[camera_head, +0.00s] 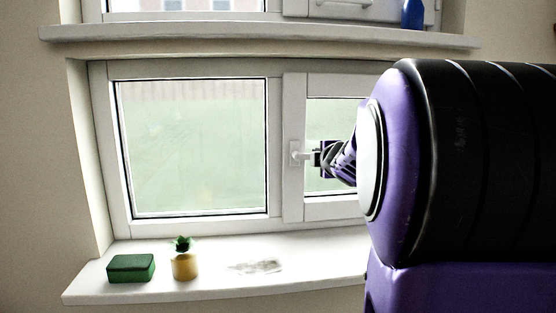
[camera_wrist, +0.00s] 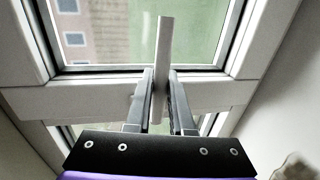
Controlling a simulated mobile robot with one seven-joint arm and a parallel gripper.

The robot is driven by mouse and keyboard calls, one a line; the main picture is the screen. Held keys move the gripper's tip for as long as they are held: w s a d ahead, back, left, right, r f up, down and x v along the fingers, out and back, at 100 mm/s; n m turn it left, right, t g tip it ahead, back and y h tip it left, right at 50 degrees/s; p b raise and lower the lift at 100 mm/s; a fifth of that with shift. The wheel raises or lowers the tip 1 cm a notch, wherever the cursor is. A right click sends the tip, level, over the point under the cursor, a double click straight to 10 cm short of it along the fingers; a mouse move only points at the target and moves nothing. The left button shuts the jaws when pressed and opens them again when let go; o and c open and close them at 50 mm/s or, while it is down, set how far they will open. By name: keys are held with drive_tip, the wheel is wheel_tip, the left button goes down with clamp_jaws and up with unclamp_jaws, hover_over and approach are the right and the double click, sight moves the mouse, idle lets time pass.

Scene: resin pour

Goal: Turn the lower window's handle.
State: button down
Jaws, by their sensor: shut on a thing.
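The lower window (camera_head: 192,148) has a white frame, a wide left pane and a narrower right sash. Its light grey handle (camera_head: 297,154) sits on the left stile of the right sash. In the head view the handle's lever points right, roughly level, toward my gripper (camera_head: 318,158). In the wrist view the handle (camera_wrist: 163,60) is a pale bar that stands between the two dark fingers of my gripper (camera_wrist: 160,95). The fingers are shut on it. My arm hides much of the right sash in the head view.
A white sill (camera_head: 210,285) below holds a green box-shaped sponge (camera_head: 131,268), a small potted plant (camera_head: 184,262) and a grey smudge (camera_head: 256,267). An upper sill (camera_head: 250,36) carries a blue bottle (camera_head: 413,14). The wall borders the window on the left.

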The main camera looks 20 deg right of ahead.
drive_tip(key=shift+r, duration=0.2)
idle(0.4)
drive_tip(key=c, duration=0.8)
unclamp_jaws()
drive_tip(key=shift+f, duration=0.1)
